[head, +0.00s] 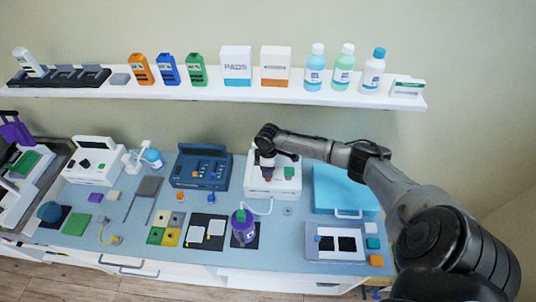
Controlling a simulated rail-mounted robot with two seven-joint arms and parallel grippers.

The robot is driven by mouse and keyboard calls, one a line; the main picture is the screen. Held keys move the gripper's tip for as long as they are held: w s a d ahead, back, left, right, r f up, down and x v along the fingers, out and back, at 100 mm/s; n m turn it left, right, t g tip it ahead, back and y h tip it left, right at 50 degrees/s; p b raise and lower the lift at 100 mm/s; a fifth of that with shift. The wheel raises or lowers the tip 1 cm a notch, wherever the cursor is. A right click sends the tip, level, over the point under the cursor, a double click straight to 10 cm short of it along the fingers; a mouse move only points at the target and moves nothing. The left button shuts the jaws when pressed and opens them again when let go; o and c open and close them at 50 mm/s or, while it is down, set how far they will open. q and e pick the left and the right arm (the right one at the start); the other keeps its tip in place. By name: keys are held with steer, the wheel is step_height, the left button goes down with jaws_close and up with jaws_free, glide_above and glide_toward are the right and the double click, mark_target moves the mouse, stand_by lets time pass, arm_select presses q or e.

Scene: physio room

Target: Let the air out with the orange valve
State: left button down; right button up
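My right arm reaches in from the right, and my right gripper (266,172) points down at the front of a white device (284,184). A small orange-red spot shows right at the fingertips, possibly the orange valve, mostly hidden by the gripper. I cannot tell whether the fingers touch it or whether they are open or shut. A green button (289,172) sits to the right on the same device. A pale hose (262,212) runs from the device towards a purple bottle-shaped thing (243,230) with a green top on a black mat. My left gripper is not in view.
A white shelf (215,94) with bottles and boxes runs above. Small pads and a white tray (335,255) lie along the bench front.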

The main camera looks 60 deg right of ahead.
step_height(320, 180, up, 9)
steer(key=shift+r+b, duration=0.15)
steer(key=shift+b, duration=0.2)
stand_by(0.7)
